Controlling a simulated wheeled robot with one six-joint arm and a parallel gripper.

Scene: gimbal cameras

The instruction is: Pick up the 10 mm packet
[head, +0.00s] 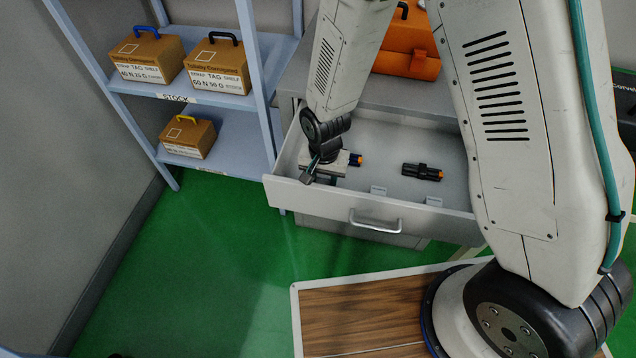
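Two small black items with orange ends lie in the open grey drawer (455,180). The right one (422,172) lies in full view on the drawer floor. The left one (355,160) shows only its orange tip and a bit of black, and my gripper hides the rest. No 10 mm marking is readable on either, so I cannot tell which is the 10 mm packet. My gripper (311,171) is over the left part of the drawer, beside or above the left item. I cannot see whether its fingers are apart or hold anything.
Small pale tags (378,190) sit inside the drawer front, too small to read. An orange case (408,50) stands on the cabinet top behind. A blue shelf (240,105) with labelled boxes (147,57) is at left. Green floor (215,250) is clear before it.

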